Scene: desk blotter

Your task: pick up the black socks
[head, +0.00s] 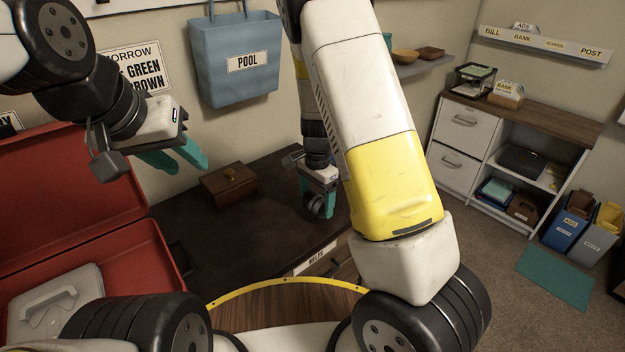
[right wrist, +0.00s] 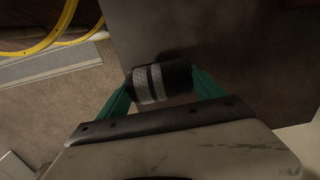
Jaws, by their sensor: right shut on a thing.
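The black socks (right wrist: 160,83), a rolled bundle with light grey stripes, sit between the teal fingers of my right gripper (right wrist: 160,90) in the right wrist view. The fingers press on both ends of the roll. In the head view my right gripper (head: 318,202) points down over the dark desk top, and the socks are mostly hidden by its fingers. I cannot tell whether they touch the desk. My left gripper (head: 178,161) is open and empty, raised at the left above the red case.
A small wooden box (head: 228,186) with a knob stands on the desk (head: 270,228), left of my right gripper. An open red case (head: 130,250) takes the left side. A blue POOL holder (head: 238,62) hangs on the wall. A white shelf unit (head: 478,140) stands at the right.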

